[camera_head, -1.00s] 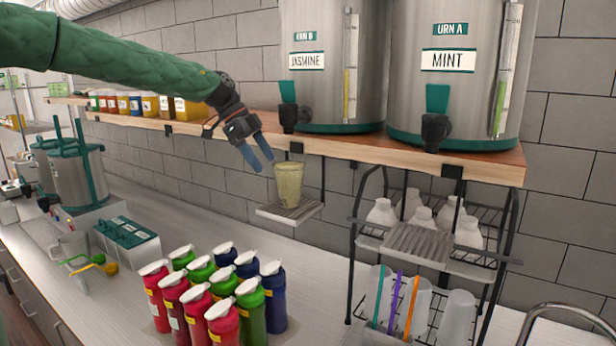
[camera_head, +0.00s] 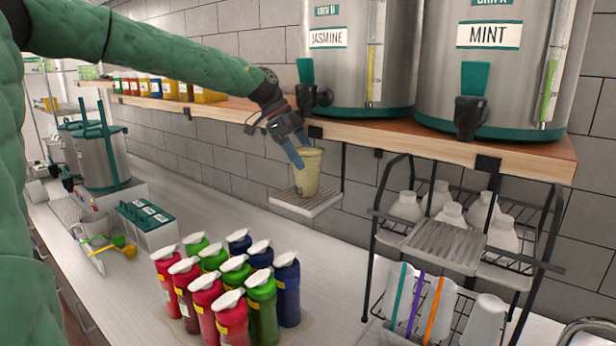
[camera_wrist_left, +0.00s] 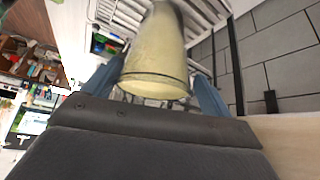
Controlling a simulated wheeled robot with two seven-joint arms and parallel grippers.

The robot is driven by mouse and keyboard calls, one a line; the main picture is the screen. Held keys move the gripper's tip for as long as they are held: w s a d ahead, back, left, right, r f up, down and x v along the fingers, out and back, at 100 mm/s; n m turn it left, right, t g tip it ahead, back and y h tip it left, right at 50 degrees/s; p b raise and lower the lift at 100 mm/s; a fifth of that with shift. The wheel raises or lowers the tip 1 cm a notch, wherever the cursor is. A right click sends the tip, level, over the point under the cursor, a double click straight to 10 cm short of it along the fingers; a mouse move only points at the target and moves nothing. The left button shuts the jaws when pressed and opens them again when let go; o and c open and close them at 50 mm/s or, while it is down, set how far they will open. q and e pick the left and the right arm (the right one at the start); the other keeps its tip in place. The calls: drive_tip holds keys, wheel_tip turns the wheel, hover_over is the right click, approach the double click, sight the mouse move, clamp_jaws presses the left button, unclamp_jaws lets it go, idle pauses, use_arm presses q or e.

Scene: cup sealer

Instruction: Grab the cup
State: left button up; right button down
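The cup (camera_head: 309,174) is pale yellow-green and looks full. It stands upright on a small slatted drip tray (camera_head: 300,203) below the urn shelf. My left gripper (camera_head: 298,156) is at the cup's upper left side in the head view. In the left wrist view the cup (camera_wrist_left: 157,58) lies between the two blue fingers (camera_wrist_left: 157,88), with a finger on each side. The fingers are spread, and I cannot tell whether either touches the cup. My right gripper is in neither view.
The wooden shelf (camera_head: 440,147) with the Jasmine urn (camera_head: 350,75) and Mint urn (camera_head: 490,90) is just above the tray. A wire rack (camera_head: 375,215) with white bottles and clear cups stands right. Several coloured squeeze bottles (camera_head: 232,315) stand on the counter in front.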

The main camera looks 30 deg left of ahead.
use_arm(q)
drive_tip(key=shift+x, duration=0.75)
drive_tip(key=shift+s+d+f+b, duration=0.15)
drive_tip(key=shift+s+f+b, duration=0.05)
drive_tip(key=shift+f+b, duration=0.1)
drive_tip(key=shift+d, duration=0.15)
drive_tip(key=shift+w, duration=0.1)
drive_tip(key=c, duration=1)
drive_tip(key=shift+c, duration=0.2)
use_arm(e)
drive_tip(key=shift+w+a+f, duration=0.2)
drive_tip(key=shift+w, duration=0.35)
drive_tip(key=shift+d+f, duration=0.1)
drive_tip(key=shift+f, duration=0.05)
